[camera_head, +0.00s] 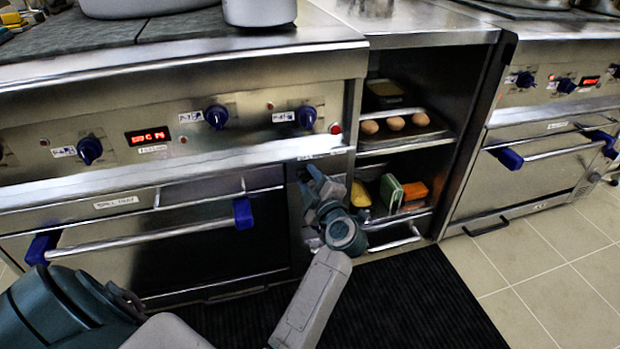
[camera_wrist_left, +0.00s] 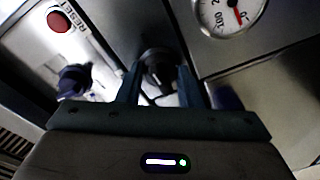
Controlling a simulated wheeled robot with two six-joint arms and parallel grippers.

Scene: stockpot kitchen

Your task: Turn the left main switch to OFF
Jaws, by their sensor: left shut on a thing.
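In the left wrist view a dark round switch knob (camera_wrist_left: 158,68) sits between the two fingers of my left gripper (camera_wrist_left: 160,88), which is shut on it. The knob's marking and exact setting are too dark to read. In the head view my left gripper (camera_head: 312,180) reaches the narrow panel to the right of the left oven door, below the red button. The gripper and wrist hide the switch there. My right gripper is not in view.
A red reset button (camera_wrist_left: 60,20), a blue knob (camera_wrist_left: 75,80) and a round gauge (camera_wrist_left: 228,14) surround the switch. The left oven's handle (camera_head: 150,238) juts out at left. Open shelves (camera_head: 400,150) with food stand at right. A black mat (camera_head: 415,300) covers the floor.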

